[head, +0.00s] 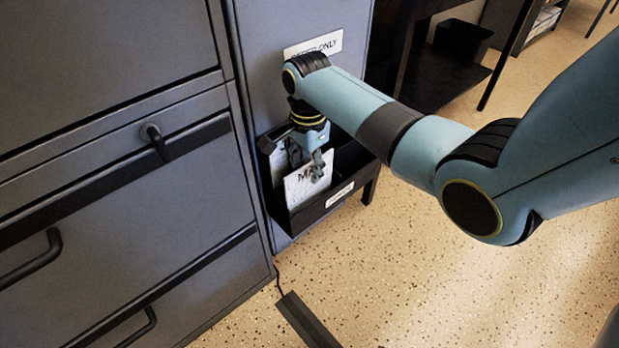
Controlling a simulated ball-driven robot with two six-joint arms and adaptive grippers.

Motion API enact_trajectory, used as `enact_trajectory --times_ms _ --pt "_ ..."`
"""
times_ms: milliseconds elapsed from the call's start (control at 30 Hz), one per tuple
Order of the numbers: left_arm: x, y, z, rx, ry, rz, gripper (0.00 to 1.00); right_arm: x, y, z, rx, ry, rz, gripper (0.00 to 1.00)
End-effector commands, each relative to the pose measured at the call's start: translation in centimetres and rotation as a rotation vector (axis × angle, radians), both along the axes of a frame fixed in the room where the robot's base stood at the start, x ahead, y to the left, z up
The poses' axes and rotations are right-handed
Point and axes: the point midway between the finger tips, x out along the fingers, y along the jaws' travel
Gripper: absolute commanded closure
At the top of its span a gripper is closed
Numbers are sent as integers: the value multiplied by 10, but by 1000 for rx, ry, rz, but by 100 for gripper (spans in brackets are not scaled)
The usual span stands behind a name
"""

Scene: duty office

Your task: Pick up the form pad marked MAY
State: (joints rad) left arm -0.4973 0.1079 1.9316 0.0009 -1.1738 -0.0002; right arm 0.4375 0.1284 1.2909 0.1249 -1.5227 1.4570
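A white form pad (299,191) stands tilted in the front of a black holder (322,205) on the side of the grey cabinet. Its dark lettering starts with "M"; the rest is partly covered by my gripper. A second pale pad (279,163) stands behind it, its marking unreadable. My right gripper (318,168) points down at the top edge of the front pad, its fingers overlapping the pad in the picture. Whether the fingers touch or grip the pad cannot be told. My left gripper is out of view.
The grey cabinet (120,190) with drawer handles fills the left. A sign (313,45) ending in "ONLY" is above the holder. The holder's right compartment (351,160) looks dark and empty. A dark table (432,85) stands behind; speckled floor is open at right.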

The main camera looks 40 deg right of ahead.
Motion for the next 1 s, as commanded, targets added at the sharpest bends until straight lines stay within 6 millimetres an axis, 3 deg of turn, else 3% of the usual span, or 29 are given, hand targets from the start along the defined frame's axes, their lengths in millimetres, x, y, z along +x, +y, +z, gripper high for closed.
enact_trajectory --times_ms 233,500,1000 --pt "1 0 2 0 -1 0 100 0 0 0 0 -1 0 69" --pt "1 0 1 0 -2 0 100 0 0 0 0 -1 0 100" --pt "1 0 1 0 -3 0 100 0 0 0 0 -1 0 100"
